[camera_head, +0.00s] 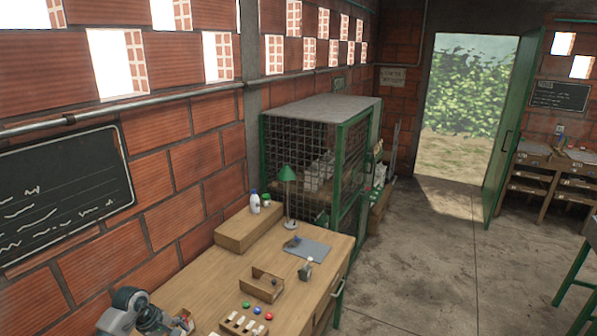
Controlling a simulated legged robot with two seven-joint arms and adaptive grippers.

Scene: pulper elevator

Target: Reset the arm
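Part of a grey and black arm, which looks like my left arm, shows at the bottom left corner, by the near left end of the wooden bench (215,268). Its dark end, apparently my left gripper (172,323), is low against the bench and partly cut off by the bottom edge. Its fingers are too small and unclear to tell open from shut. I see nothing clearly held. My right arm and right gripper are not in view.
The bench carries a small open wooden box (262,284), coloured buttons (257,310), a grey mat (308,248), a green lamp (287,175) and bottles (255,201). A green-framed mesh cage (345,150) stands behind. Concrete floor (430,260) is clear toward the open doorway. A green stool (575,270) stands right.

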